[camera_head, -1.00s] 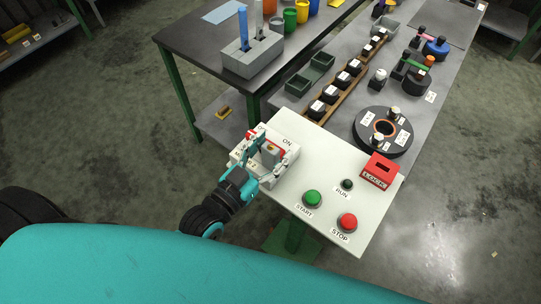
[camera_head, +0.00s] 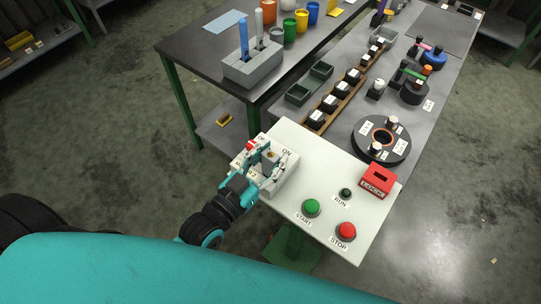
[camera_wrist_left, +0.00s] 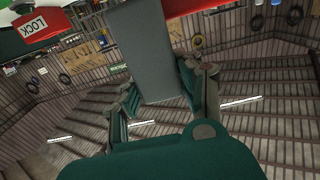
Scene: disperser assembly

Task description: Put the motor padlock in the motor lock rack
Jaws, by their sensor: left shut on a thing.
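My left gripper (camera_head: 262,172) is at a white switch box (camera_head: 282,180) marked ON, on the corner of the white control panel (camera_head: 325,170). It is shut on a grey block, which shows between its fingers in the left wrist view (camera_wrist_left: 145,50). I cannot tell whether this block is the motor padlock or part of the switch. A small red part (camera_head: 250,146) shows beside the fingers. A red holder marked LOCK (camera_head: 378,180), with a dark slot on top, stands at the panel's right edge; it also shows in the left wrist view (camera_wrist_left: 40,24). My right gripper is out of view.
A green START button (camera_head: 311,207), a red STOP button (camera_head: 346,231) and a small RUN lamp (camera_head: 346,193) stand on the panel. A round black part (camera_head: 365,138) is on the table behind. The panel surface between box and holder is clear.

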